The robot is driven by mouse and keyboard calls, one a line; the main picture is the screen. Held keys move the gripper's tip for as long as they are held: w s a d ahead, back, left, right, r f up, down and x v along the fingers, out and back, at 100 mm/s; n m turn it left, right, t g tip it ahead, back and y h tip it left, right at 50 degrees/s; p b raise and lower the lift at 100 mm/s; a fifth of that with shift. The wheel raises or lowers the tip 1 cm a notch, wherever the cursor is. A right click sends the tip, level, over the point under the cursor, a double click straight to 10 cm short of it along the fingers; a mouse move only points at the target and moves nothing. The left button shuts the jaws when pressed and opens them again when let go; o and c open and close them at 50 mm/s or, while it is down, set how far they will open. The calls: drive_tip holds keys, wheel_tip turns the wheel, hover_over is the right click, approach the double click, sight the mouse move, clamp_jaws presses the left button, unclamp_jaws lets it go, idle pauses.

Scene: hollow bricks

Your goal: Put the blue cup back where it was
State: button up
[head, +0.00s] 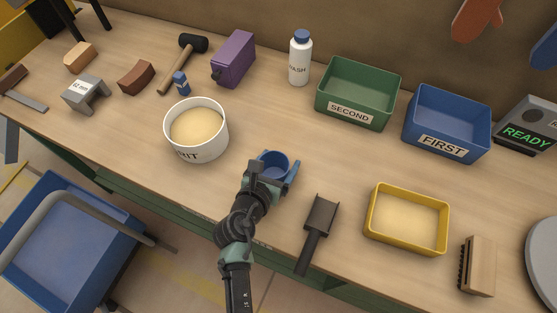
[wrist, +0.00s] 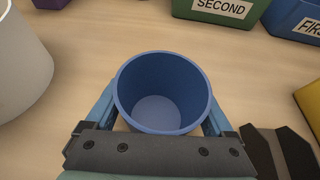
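The blue cup (head: 273,165) is upright near the middle of the bench's front part, right of the white tub. In the wrist view the cup (wrist: 161,92) is seen from above and looks empty, with a plain blue bottom. My gripper (wrist: 160,108) has one blue finger on each side of the cup. The fingers appear to lie against its wall, shut on it; their tips are partly hidden by the cup's rim. In the head view my gripper (head: 275,172) reaches the cup from the front. Whether the cup touches the bench cannot be told.
The white tub (head: 190,152) of sand-coloured fill is left of the cup. A dark scoop (head: 320,216) and a yellow tray (head: 374,228) lie to the right. Green SECOND bin (head: 330,105) and blue FIRST bin (head: 415,140) stand behind. Bench between cup and bins is clear.

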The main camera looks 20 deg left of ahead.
drive_tip(key=shift+o, duration=0.6)
drive_tip(key=shift+r, duration=0.2)
drive_tip(key=p+v, duration=0.1)
drive_tip(key=v, duration=1.1)
drive_tip(key=shift+f, duration=0.1)
drive_tip(key=w+d+r+m+t, duration=0.1)
drive_tip(key=w+r+m+t, duration=0.1)
drive_tip(key=w+r+m, duration=0.65)
drive_tip(key=w+d+r+m+t, duration=0.15)
drive_tip(key=r+m, duration=0.45)
drive_tip(key=r, duration=0.8)
drive_tip(key=w+d+r+m+t, duration=0.1)
drive_tip(key=w+r+m+t, duration=0.25)
drive_tip(key=r+m, duration=0.55)
drive_tip(key=s+d+r+m+t, duration=0.2)
drive_tip(key=s+d+r+m, duration=0.1)
drive_tip(key=r, duration=0.7)
drive_tip(key=s+d+r+m+t, duration=0.3)
drive_tip(key=s+d+r+m, duration=0.1)
drive_tip(key=r, duration=0.6)
drive_tip(key=s+d+r+m+t, duration=0.2)
drive_tip(key=r+m, duration=0.3)
drive_tip(key=r, duration=0.5)
drive_tip(key=shift+s+d+m+t, duration=0.3)
drive_tip(key=shift+s+d+m, duration=0.05)
drive_tip(key=shift+s+d, duration=0.35)
drive_tip(key=shift+r, duration=0.1)
